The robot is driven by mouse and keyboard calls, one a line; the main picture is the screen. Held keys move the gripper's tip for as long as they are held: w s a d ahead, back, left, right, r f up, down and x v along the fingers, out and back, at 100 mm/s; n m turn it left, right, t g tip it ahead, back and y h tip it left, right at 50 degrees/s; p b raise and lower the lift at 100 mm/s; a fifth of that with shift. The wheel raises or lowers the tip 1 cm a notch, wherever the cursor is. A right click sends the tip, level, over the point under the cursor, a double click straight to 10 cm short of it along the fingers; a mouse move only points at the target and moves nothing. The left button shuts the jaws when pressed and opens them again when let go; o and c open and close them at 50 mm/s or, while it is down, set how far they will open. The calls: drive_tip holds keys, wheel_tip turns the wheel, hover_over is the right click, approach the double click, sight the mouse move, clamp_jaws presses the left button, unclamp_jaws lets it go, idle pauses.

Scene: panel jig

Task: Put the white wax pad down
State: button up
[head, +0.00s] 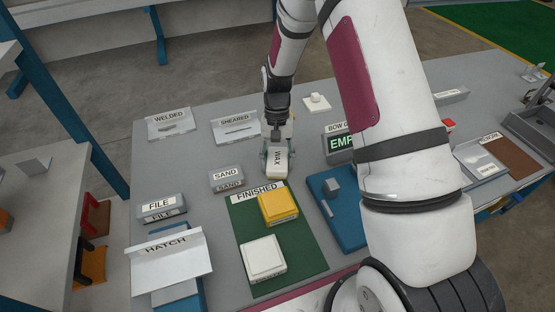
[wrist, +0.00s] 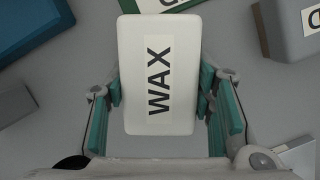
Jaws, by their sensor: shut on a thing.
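The white wax pad (head: 277,165) is a pale block with a "WAX" label on top. In the wrist view the pad (wrist: 160,110) sits between the two teal fingers of my gripper (wrist: 161,100), which press on its sides. In the head view my gripper (head: 277,150) is over the middle of the grey table, just beyond the green "FINISHED" mat. The pad is low, close to the table; I cannot tell whether it touches the surface.
A "SAND" block (head: 227,179) stands to the left of the pad. The green mat (head: 296,267) bears a yellow block (head: 278,207) and a white block (head: 263,258). A blue tray (head: 349,228) lies to the right. Bare table (head: 195,157) shows beyond the sand block.

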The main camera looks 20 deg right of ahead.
drive_tip(key=o, duration=1.6)
drive_tip(key=shift+f, duration=0.55)
drive_tip(key=shift+c, duration=0.2)
drive_tip(key=shift+r, duration=0.2)
drive_tip(key=v, duration=1.3)
wheel_tip(320, 180, up, 9)
drive_tip(key=n+t, duration=0.1)
drive_tip(key=t, duration=0.1)
hover_over(282, 160)
drive_tip(key=s+r+n+t, duration=0.2)
drive_tip(key=s+r+t, duration=0.1)
drive_tip(key=s+r, duration=0.95)
drive_tip(key=s+f+n+t+h, duration=0.1)
drive_tip(key=s+f+t, duration=0.1)
drive_tip(key=s, duration=0.9)
drive_tip(key=shift+s+a+f+n+b, duration=0.2)
drive_tip(key=shift+s+a+n+b, duration=0.05)
drive_tip(key=shift+a+n+b, duration=0.05)
